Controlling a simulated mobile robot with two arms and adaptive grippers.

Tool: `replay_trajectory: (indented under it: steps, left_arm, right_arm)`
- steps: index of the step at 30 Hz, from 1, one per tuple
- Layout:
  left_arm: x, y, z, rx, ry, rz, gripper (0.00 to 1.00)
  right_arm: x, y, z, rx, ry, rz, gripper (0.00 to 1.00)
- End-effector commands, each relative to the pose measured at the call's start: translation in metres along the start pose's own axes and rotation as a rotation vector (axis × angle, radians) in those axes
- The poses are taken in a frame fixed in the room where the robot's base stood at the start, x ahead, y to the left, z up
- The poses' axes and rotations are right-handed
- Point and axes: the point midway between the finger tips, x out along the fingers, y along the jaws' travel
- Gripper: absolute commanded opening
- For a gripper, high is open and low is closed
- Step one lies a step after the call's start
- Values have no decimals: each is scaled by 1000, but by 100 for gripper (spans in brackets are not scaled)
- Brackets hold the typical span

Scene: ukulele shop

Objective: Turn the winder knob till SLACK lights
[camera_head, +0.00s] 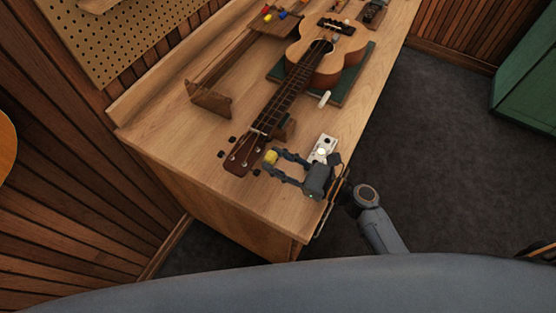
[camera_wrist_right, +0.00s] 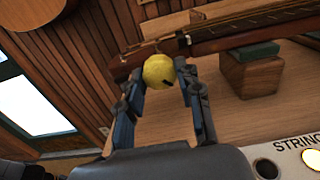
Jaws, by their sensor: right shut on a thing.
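The yellow winder knob (camera_head: 270,156) is beside the ukulele's headstock (camera_head: 242,158) near the bench's front end. My right gripper (camera_head: 272,162) is shut on it. In the right wrist view the round knob (camera_wrist_right: 158,68), with a dark mark low on its right side, sits between the fingertips (camera_wrist_right: 160,80). The white indicator panel (camera_head: 330,142) lies flat to the right of the neck. One lamp (camera_wrist_right: 312,158) glows warm white in the right wrist view, and another (camera_wrist_right: 266,168) is dark. Only "STRING" is readable; I cannot read which label the lit lamp has. My left gripper is out of view.
The ukulele (camera_head: 321,62) lies on a green mat (camera_head: 357,78), its neck over a wooden block (camera_wrist_right: 250,75). A wooden stand (camera_head: 209,100) and a tray of coloured pieces (camera_head: 276,24) are left of it. The bench's near-left top (camera_head: 165,140) is clear.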

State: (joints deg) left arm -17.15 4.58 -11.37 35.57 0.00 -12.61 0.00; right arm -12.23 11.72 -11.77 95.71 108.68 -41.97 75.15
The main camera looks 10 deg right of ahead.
Motion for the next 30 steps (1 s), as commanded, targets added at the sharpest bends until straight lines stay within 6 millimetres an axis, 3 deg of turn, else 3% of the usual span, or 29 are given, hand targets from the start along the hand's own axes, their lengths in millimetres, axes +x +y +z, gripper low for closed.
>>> replay_trajectory:
  steps: [8,30]
  left_arm:
    - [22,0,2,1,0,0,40]
    - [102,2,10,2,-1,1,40]
  right_arm:
    - [-1,0,-5,-157,1,1,4]
    - [0,-1,-6,-854,1,3,4]
